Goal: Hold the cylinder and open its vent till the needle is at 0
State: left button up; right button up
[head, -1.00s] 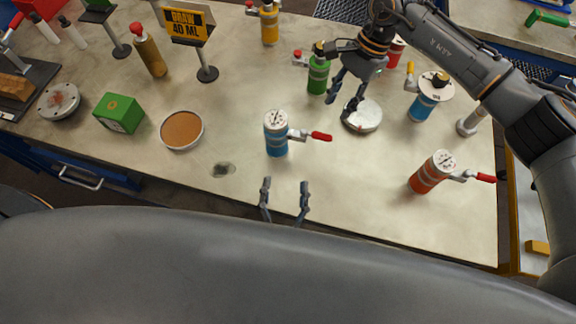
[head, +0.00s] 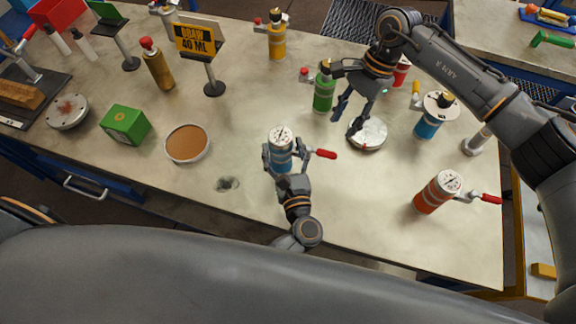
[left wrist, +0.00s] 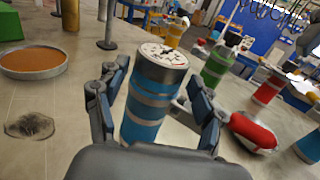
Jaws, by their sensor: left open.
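A blue cylinder (head: 281,146) with a round gauge on top stands upright on the bench. It also shows in the left wrist view (left wrist: 150,104). Its red vent lever (head: 326,154) points right; the lever lies right of the fingers in the left wrist view (left wrist: 252,131). I cannot read the needle surely. My left gripper (head: 286,155) is open, its fingers on either side of the blue cylinder; I cannot tell whether they touch it. My right gripper (head: 346,121) is open and empty, right of the blue cylinder, beside a green bottle (head: 323,94).
An orange cylinder (head: 433,196) with a gauge and red lever stands at the right. A grey disc (head: 371,133) lies near my right gripper. A brown-filled dish (head: 187,143) and a green box (head: 124,125) are to the left.

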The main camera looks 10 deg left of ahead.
aim_at(280, 137)
pick_arm(q)
jog(key=shift+x, duration=1.95)
jog(key=shift+c, duration=0.4)
grip_shut()
